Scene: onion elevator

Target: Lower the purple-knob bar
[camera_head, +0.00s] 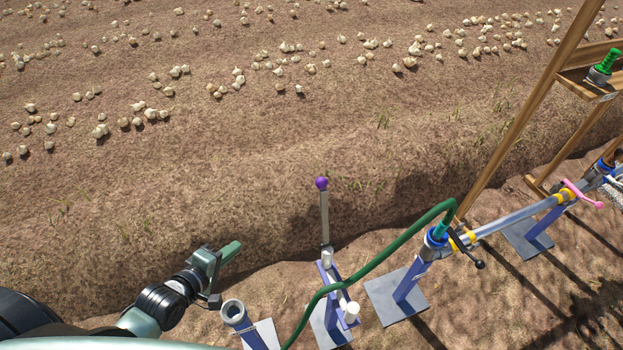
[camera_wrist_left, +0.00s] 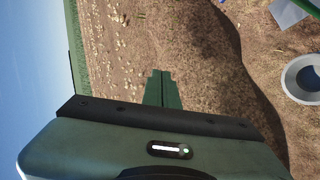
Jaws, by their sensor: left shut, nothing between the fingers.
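The purple knob (camera_head: 321,183) tops a grey bar (camera_head: 325,220) that stands nearly upright in the head view. The bar rises from a blue and white pump stand (camera_head: 335,290) on a grey base plate. My left gripper (camera_head: 236,247) is to the left of the bar and lower in the picture, apart from it. Its fingers are shut with nothing between them. In the left wrist view the shut green fingers (camera_wrist_left: 162,90) point over the soil, and the knob is not in sight. My right gripper is not in view.
An open blue-grey pipe (camera_head: 233,312) stands just below my left gripper. A green hose (camera_head: 385,250) arches from the stand to a valve and pipe (camera_head: 510,218) at right. A wooden frame (camera_head: 530,95) stands far right. Bare soil lies behind the bar.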

